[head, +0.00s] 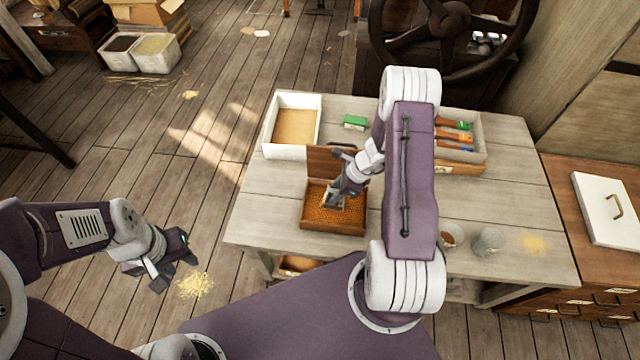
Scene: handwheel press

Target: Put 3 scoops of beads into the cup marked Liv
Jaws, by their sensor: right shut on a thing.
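A wooden box of orange-brown beads (318,218) stands open on the table, its lid raised at the back. My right gripper (336,199) points down into this box, at the beads. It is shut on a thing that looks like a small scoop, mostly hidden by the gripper. Two small grey cups stand at the table's right front. One cup (487,242) is in plain view and the other cup (451,236) is partly behind my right arm. I cannot read a name on either. My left gripper (174,272) is open and empty over the floor, left of the table.
A white tray (270,140) with a tan bottom is at the table's back left, near a green box (355,122). A bin (478,150) of coloured items is behind my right arm. A handwheel press (450,30) stands behind the table. A drawer cabinet (565,210) adjoins on the right.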

